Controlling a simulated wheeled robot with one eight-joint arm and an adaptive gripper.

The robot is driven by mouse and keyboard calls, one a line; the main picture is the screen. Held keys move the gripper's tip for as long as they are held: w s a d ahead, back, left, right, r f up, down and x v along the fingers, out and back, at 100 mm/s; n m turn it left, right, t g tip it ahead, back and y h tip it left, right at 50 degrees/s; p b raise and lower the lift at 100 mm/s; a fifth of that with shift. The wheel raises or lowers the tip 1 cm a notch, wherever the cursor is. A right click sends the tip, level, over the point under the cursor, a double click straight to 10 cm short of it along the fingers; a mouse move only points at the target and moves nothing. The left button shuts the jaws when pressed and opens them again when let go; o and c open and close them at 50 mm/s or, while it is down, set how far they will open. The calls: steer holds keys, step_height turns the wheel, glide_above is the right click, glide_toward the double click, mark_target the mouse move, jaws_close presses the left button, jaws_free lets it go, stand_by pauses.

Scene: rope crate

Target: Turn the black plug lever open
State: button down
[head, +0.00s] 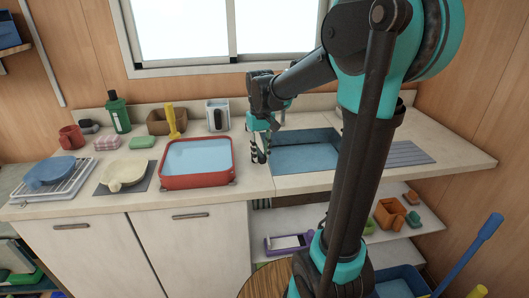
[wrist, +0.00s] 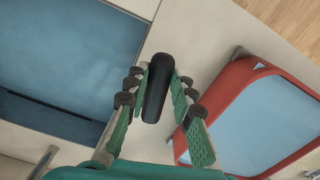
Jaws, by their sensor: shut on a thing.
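The black plug lever (wrist: 157,88) is a dark rounded bar on the pale counter, between the sink and the red basin in the wrist view. My gripper (wrist: 160,90) is shut on it, with one green finger on each side. In the head view my gripper (head: 260,150) points down at the left edge of the blue-lined sink (head: 305,160). The lever cannot be made out there behind the fingers. The sink also shows at the left of the wrist view (wrist: 65,60).
A red basin (head: 197,181) of water stands close left of my gripper; it also shows in the wrist view (wrist: 188,135). A yellow-handled brush (head: 171,118), a white box (head: 217,115) and a green bottle (head: 119,115) stand behind. The counter's front strip is clear.

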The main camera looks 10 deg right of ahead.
steer(key=shift+a+m, duration=0.7)
steer(key=shift+m, duration=0.6)
steer(key=c, duration=1.3)
jaws_free()
steer(key=shift+r, duration=0.1)
step_height(320, 180, up, 12)
steer(key=shift+f, duration=0.1)
steer(key=shift+s, duration=0.1)
